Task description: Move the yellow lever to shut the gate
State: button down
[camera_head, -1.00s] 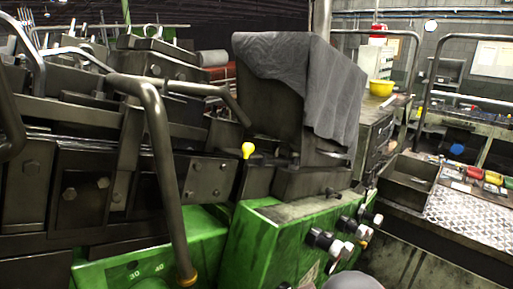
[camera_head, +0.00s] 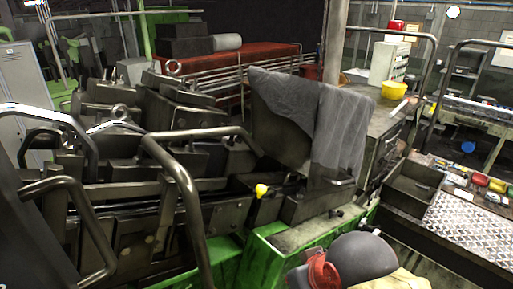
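The yellow lever shows as a round yellow knob (camera_head: 261,190) on a short dark stem. It stands at the middle of the machine, left of the cloth-draped box and just above the green housing (camera_head: 270,257). I cannot tell which part is the gate. My gripper is not in view. Nothing is seen touching the knob.
A curved dark rail (camera_head: 186,187) stands left of the knob. A grey cloth (camera_head: 340,130) hangs over the box to its right.

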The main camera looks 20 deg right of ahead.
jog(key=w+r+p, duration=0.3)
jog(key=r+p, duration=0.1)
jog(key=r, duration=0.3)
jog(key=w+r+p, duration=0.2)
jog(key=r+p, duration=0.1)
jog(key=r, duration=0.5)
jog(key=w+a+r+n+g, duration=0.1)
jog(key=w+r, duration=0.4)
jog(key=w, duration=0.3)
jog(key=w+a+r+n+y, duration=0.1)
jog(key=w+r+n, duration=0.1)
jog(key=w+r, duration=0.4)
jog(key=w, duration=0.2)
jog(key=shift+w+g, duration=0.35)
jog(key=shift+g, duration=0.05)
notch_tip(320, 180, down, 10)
jog(key=p, duration=0.2)
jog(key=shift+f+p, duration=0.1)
jog(key=shift+p, duration=0.25)
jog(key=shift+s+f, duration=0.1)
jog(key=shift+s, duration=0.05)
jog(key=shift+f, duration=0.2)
